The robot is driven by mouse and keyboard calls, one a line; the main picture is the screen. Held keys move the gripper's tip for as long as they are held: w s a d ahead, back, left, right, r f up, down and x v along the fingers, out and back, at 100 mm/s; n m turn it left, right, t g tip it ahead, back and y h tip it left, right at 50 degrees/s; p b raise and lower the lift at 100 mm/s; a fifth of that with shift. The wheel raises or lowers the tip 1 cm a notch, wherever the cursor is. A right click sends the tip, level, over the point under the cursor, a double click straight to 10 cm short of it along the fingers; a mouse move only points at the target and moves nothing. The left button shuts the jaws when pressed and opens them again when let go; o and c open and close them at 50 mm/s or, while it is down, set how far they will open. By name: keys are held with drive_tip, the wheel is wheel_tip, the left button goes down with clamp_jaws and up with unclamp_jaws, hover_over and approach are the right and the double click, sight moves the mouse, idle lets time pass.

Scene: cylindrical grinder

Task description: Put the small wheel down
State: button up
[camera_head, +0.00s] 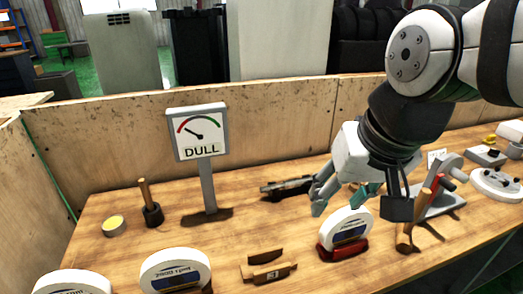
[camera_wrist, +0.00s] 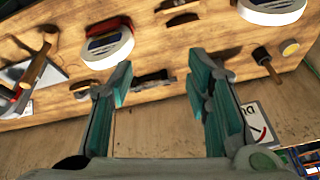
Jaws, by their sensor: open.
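A white wheel with a dark blue label (camera_head: 347,224) stands in a red cradle (camera_head: 345,252), just below my gripper in the head view. The same wheel (camera_wrist: 108,45) shows at upper left in the wrist view. My gripper (camera_head: 342,201) is open and empty above the bench, its teal-padded fingers (camera_wrist: 160,78) spread apart. They appear clear of the wheel. Two other white wheels stand at the front left, one in the middle (camera_head: 176,268) and one cut off at the corner (camera_head: 72,284). I cannot tell from labels which is the small wheel.
A "DULL" gauge sign (camera_head: 200,135), a mallet (camera_head: 150,208) and a yellow-topped tin (camera_head: 114,225) stand at left. A dark tool (camera_head: 287,187) lies behind. Hammers (camera_head: 410,238) and a grey stand (camera_head: 440,200) crowd the right.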

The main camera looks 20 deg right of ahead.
drive_tip(key=s+n, duration=0.1)
drive_tip(key=s+a+n, duration=0.1)
drive_tip(key=s, duration=0.1)
drive_tip(key=shift+s+a+n+t, duration=0.15)
drive_tip(key=shift+a+n+t, duration=0.1)
drive_tip(key=shift+n+t, duration=0.15)
idle(1.0)
